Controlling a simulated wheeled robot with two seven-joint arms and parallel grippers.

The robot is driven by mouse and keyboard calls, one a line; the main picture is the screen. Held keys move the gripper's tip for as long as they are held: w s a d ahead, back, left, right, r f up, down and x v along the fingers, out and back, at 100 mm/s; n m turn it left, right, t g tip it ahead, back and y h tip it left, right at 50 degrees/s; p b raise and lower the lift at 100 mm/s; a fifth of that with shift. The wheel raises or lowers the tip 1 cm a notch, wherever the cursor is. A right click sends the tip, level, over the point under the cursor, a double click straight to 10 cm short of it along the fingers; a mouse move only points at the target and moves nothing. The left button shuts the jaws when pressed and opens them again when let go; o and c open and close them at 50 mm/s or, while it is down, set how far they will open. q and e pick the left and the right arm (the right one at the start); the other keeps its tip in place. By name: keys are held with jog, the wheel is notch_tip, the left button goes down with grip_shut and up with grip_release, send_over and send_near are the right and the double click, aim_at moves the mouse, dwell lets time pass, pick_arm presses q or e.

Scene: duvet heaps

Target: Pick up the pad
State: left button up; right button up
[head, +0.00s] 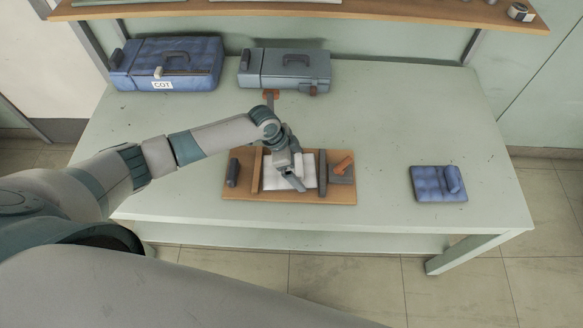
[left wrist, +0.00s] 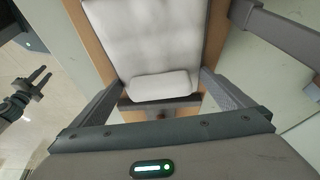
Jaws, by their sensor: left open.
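A white pad (head: 272,178) lies in a wooden tray (head: 339,197) at the middle of the table, partly hidden by my left gripper (head: 293,181) above it. The left wrist view shows the white pad (left wrist: 150,35) with a raised white roll (left wrist: 162,86) at its near end. My left gripper (left wrist: 160,82) is open, its fingers either side of the roll with nothing held. A blue quilted pad (head: 428,184) with a blue roll lies apart at the table's right. What seems to be my right gripper (left wrist: 42,77) shows small at the left wrist view's left edge, over the floor.
A blue case (head: 195,60) labelled COT and a grey case (head: 270,66) stand at the table's back. A wooden shelf (head: 400,14) runs above. The table between tray and blue pad is clear.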

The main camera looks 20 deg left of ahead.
dwell(0.4)
pick_arm(q)
jog(key=c, duration=0.8)
jog(key=shift+r+b, duration=0.4)
jog(key=shift+r, duration=0.1)
jog(key=r+b, duration=0.1)
jog(key=d+r, duration=0.1)
jog(key=r, duration=0.1)
jog(key=shift+b, duration=0.35)
jog(key=s+d+r+b, duration=0.2)
jog(key=d+r+b, duration=0.1)
jog(key=d+r, duration=0.4)
jog(key=d, duration=0.3)
jog(key=shift+s+d, duration=0.25)
jog(key=shift+s, duration=0.05)
